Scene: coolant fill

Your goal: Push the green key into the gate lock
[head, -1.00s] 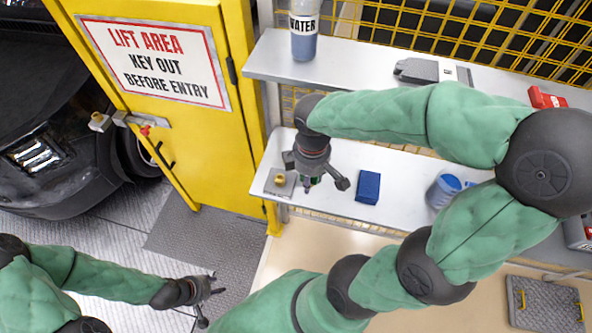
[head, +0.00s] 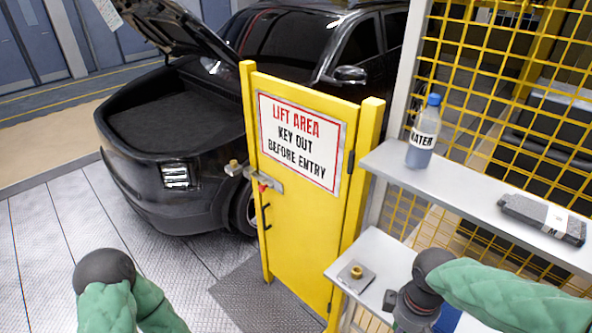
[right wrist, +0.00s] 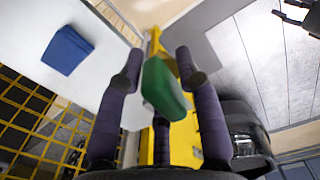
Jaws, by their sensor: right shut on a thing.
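The green key (right wrist: 163,88) shows as a green block between the fingers of my right gripper (right wrist: 158,72), which is shut on it. In the head view, my right wrist is low at the right, over the lower shelf; its fingers and the key are hidden or cut off there. The yellow gate (head: 300,215) stands closed at centre. Its grey latch (head: 262,181) has a red part, and a brass cylinder (head: 234,166) sits at its left end. The key is apart from the latch. My left gripper (right wrist: 293,14) shows small at the top right corner of the right wrist view; its opening is unclear.
The lower shelf (head: 376,247) carries a grey plate with a brass fitting (head: 356,272) and a blue box (right wrist: 67,50). A water bottle (head: 424,135) and a dark device (head: 543,218) are on the upper shelf. A black car (head: 185,170) stands behind the gate. Floor left of the gate is clear.

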